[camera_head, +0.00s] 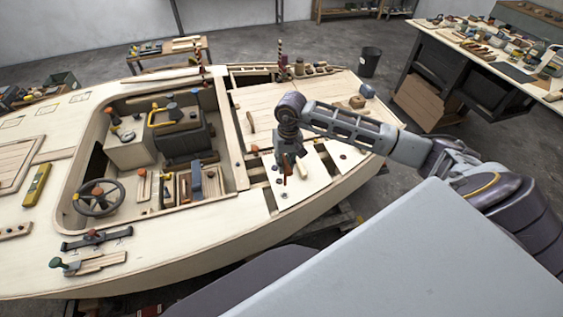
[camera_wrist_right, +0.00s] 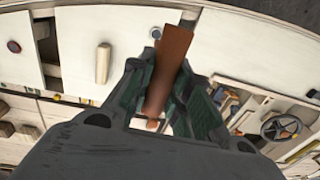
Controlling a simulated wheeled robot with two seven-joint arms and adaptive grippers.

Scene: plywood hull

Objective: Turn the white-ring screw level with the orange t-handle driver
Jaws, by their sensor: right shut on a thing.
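My right gripper (camera_head: 287,166) points down over the pale deck of the plywood hull (camera_head: 222,262). It is shut on an orange-brown bar, which I take to be the orange t-handle driver (camera_head: 285,178). In the right wrist view the driver (camera_wrist_right: 168,70) sits between the two green-padded fingers (camera_wrist_right: 163,100), its lower part partly hidden by them. A small round screw head with a pale rim (camera_wrist_right: 156,32) shows just beside the driver; I cannot tell for sure whether it is the white-ring screw, nor whether the driver's tip touches any screw. My left gripper is not in view.
Dark slots cut the deck around the gripper. The cockpit with a steering wheel (camera_head: 97,198) opens to the left. A workbench (camera_head: 470,52) stands at the back right.

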